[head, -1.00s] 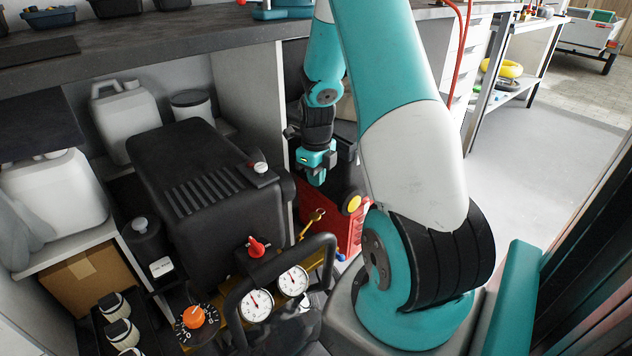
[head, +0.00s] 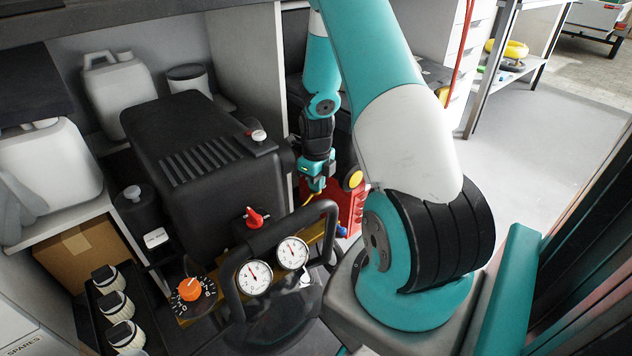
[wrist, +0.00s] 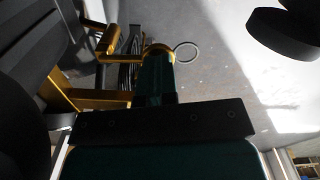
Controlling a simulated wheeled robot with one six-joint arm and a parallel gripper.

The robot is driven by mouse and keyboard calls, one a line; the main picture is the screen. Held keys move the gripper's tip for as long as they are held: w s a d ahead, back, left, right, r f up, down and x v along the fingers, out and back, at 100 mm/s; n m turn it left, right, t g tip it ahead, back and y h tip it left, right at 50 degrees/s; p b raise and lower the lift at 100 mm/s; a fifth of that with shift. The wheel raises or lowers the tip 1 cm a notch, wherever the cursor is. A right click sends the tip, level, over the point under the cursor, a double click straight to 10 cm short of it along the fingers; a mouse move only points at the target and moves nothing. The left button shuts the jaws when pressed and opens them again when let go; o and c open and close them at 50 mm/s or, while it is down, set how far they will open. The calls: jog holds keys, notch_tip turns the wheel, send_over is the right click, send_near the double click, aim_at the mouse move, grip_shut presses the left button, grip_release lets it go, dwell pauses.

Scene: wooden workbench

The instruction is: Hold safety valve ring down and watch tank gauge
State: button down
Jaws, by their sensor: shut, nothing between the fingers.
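My gripper (head: 316,185) is shut and empty, lowered beside the black compressor, where it partly hides a brass fitting. In the wrist view the closed fingers (wrist: 155,75) are against or just over the brass valve (wrist: 156,50). The thin valve ring (wrist: 186,52) stands out to the right of the fingertips. I cannot tell whether they touch it, and the ring is not discernible in the head view. Two white dial gauges, left (head: 254,277) and right (head: 292,252), face me. Both needles point up and left; the numbers are too small to read, and which is the tank gauge is unclear.
The black compressor housing (head: 200,160) and its curved black handle (head: 275,245) stand close to the arm. A red knob (head: 254,217) and an orange dial (head: 190,289) are near the gauges. A red case (head: 348,208) lies behind the gripper. Open floor (head: 540,150) is at right.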

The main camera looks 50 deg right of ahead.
jog(key=shift+s+d+f+y+p, duration=0.1)
jog(key=shift+d+f+y+p, duration=0.25)
jog(key=shift+y+p, duration=0.7)
jog(key=shift+d+f+y+p, duration=0.2)
jog(key=shift+f+y+p, duration=0.4)
jog(key=shift+p, duration=0.15)
jog(key=shift+a+f+b, duration=0.1)
jog(key=shift+b, duration=0.2)
dwell(5.9)
